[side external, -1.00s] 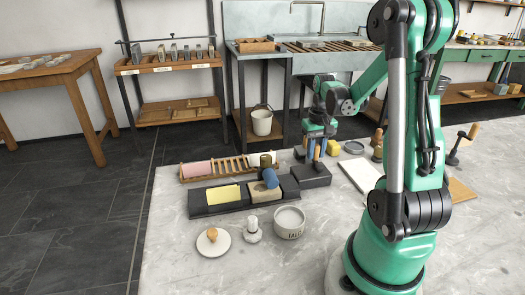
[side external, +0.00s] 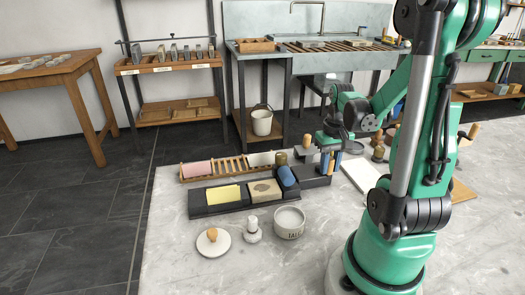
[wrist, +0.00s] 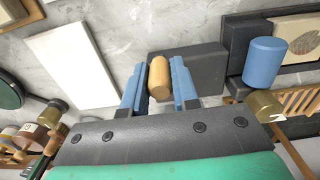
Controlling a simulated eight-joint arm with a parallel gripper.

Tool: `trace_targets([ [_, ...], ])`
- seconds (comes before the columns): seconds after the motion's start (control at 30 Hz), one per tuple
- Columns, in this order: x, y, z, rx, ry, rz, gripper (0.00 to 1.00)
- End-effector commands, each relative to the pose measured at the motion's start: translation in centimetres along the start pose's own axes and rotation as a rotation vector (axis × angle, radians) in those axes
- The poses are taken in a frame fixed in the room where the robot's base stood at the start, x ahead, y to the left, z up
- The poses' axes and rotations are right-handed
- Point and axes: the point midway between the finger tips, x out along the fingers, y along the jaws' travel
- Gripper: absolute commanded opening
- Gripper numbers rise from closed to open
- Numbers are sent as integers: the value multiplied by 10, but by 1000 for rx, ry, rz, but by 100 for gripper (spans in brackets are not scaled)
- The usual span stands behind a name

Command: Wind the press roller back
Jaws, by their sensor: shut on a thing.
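My gripper (side external: 328,158) has its blue fingers shut on a wooden crank handle (wrist: 160,78), above the dark box (side external: 314,180) at the right end of the press. In the wrist view, my gripper (wrist: 158,85) has one finger on each side of the handle. The blue press roller (side external: 287,176) is at the right end of the dark press bed (side external: 215,208), by the right edge of the pale stone (side external: 264,190). It also shows in the wrist view (wrist: 265,60), beside a brass part (wrist: 264,105). A yellow sheet (side external: 223,194) lies on the bed's left part.
A wooden rack (side external: 222,168) with a pink roll stands behind the press. A white board (side external: 358,173) and wooden-handled tools are to the right.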

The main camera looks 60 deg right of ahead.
Motion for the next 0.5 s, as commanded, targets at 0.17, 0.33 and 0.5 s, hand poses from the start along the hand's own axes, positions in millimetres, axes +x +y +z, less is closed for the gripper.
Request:
trace_targets([
  [0.17, 0, -3, 0, 0, -1, 0, 50],
  [0.33, 0, -3, 0, 0, -1, 0, 50],
  [0.5, -3, -3, 0, 0, -1, 0, 50],
])
